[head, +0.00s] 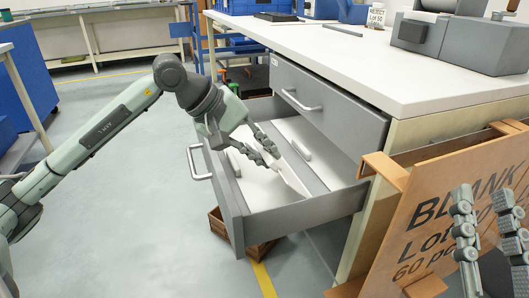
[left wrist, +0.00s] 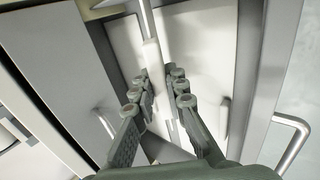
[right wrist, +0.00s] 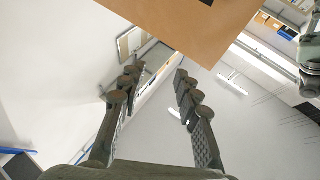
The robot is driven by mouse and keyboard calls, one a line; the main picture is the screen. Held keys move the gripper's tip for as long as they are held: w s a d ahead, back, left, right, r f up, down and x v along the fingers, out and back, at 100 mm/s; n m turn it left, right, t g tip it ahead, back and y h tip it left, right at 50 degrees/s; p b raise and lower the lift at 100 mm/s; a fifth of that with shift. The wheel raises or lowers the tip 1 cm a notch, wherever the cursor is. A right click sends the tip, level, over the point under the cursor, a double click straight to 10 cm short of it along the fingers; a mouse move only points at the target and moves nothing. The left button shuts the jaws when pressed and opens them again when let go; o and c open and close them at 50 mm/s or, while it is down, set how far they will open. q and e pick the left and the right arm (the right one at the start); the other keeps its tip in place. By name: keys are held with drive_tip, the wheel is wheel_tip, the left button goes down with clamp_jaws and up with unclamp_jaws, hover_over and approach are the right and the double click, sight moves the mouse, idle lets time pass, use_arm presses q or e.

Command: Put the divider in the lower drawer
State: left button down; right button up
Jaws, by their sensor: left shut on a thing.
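The lower drawer (head: 305,212) is pulled out, with a grey front, a bar handle (head: 196,163) and a white floor. My left gripper (head: 272,159) reaches down into it from above and is shut on the divider (head: 291,180), a thin white plate. In the left wrist view the divider (left wrist: 152,55) passes between the fingertips (left wrist: 160,75), partly hidden by them. It is inside the drawer's outline; I cannot tell whether it touches the floor. My right gripper (head: 483,197) is open and empty at the right; it also shows in the right wrist view (right wrist: 157,75).
The upper drawer (head: 313,103) is nearly closed above the lower one, beneath the white worktop (head: 350,60). A brown board with "BLANK" lettering (head: 440,195) stands right of the drawers, near my right gripper. A wooden crate (head: 262,250) is on the floor below. The floor at left is clear.

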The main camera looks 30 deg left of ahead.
use_arm(q)
drive_tip(key=shift+f+b, duration=0.55)
drive_tip(key=shift+f, duration=0.4)
use_arm(e)
drive_tip(key=shift+s+d+r+t+y, duration=0.15)
drive_tip(key=shift+s+d+r+t, duration=0.25)
drive_tip(key=shift+s+r+t, duration=0.3)
drive_tip(key=shift+s+d+r+t+y, duration=0.15)
drive_tip(key=shift+s+d+r+t, duration=0.3)
drive_tip(key=shift+r+t, duration=0.45)
use_arm(q)
drive_tip(key=c, duration=1.5)
unclamp_jaws()
drive_tip(key=shift+o, duration=0.2)
